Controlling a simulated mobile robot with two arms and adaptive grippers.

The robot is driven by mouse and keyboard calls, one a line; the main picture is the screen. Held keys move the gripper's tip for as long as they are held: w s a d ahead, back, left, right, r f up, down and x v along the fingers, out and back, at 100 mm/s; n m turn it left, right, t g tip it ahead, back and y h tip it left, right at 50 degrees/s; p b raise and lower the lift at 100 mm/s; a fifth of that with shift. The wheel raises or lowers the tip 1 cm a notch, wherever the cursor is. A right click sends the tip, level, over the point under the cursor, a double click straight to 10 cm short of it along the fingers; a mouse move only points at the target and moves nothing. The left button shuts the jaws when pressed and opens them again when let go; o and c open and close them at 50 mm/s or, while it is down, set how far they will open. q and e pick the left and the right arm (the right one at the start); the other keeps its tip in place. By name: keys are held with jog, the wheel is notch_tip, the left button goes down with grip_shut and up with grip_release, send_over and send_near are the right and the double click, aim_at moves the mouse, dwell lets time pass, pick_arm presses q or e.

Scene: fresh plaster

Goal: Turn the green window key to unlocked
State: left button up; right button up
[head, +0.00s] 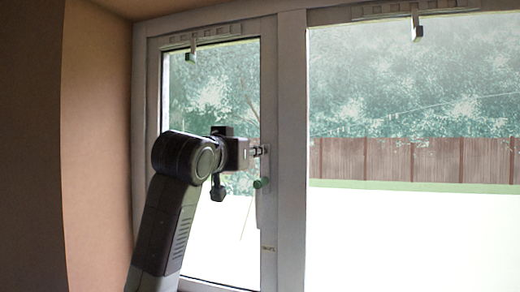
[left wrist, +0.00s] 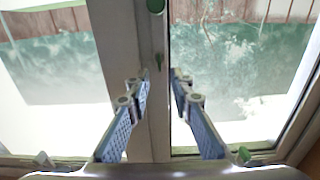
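A small thin green piece, which looks like the window key (left wrist: 159,62), sits on the pale window frame in the left wrist view. A rounder green knob (left wrist: 156,5) is at the top edge of that view; it also shows in the head view (head: 261,183), just below my gripper. My left gripper (left wrist: 160,76) is open, its two blue-grey fingers apart on either side of the frame strip, with the key just past the gap between the tips. In the head view my left gripper (head: 261,150) reaches the frame, and the key is hidden or too small there. My right gripper is not in view.
The narrow window sash (head: 268,225) borders a wide fixed pane on the right. Small latches hang at the top of the left (head: 191,52) and right (head: 416,28) panes. A plain brown wall (head: 95,130) stands close on the left. Space before the right pane is clear.

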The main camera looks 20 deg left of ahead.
pick_arm(q)
jog(key=w+p, duration=0.3)
jog(key=w, duration=0.2)
jog(key=shift+w+d, duration=0.15)
jog(key=shift+w, duration=0.1)
jog(key=shift+w+f, duration=0.1)
jog(key=shift+w, duration=0.55)
jog(key=shift+c, duration=0.4)
grip_shut()
